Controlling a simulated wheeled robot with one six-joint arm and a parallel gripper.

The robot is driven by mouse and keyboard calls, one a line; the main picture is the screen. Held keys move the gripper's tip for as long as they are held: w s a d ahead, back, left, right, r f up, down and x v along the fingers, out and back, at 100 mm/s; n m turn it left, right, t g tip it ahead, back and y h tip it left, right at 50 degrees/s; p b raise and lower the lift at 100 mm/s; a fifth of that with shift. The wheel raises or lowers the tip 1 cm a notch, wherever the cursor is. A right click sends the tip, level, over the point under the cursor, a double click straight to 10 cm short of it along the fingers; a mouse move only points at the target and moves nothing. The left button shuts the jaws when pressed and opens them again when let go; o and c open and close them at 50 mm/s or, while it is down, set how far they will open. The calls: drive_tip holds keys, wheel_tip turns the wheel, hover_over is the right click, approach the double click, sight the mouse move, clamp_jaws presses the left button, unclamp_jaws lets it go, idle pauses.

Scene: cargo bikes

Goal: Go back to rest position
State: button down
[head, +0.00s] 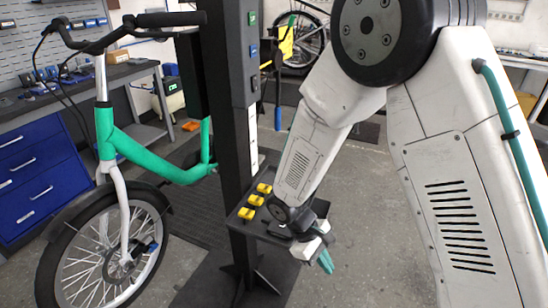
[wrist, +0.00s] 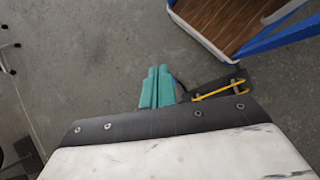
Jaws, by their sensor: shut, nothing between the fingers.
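My gripper (head: 326,262) hangs low in the middle of the head view, at the right end of a small black shelf (head: 236,217) on a dark post. Its teal fingers point down and to the right over the grey floor. In the wrist view the two teal fingers of my gripper (wrist: 157,75) lie side by side, shut, with nothing between them. My white arm fills much of the right half of the head view and hides what is behind it.
Several yellow pieces (head: 256,200) sit on the shelf. A green bike (head: 150,158) stands left of the dark post (head: 238,120). A blue drawer cabinet (head: 38,180) is at the far left. A wood-floored box with a blue edge (wrist: 225,22) shows top right in the wrist view. Floor below my fingers looks clear.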

drive_tip(key=s+d+r+m+t+y, duration=0.1)
drive_tip(key=s+d+r+m+y, duration=0.1)
drive_tip(key=r, duration=0.8)
drive_tip(key=s+d+r+m+t+y, duration=0.2)
drive_tip(key=s+d+r+m, duration=0.2)
drive_tip(key=s+d+r, duration=0.3)
drive_tip(key=s+d+r+m+t+y, duration=0.1)
drive_tip(key=s+d+r+m, duration=0.3)
drive_tip(key=r, duration=1)
drive_tip(key=s+y, duration=0.1)
drive_tip(key=s, duration=0.2)
drive_tip(key=shift+s+d+t, duration=0.15)
drive_tip(key=shift+s+t, duration=0.15)
drive_tip(key=shift+s, duration=0.05)
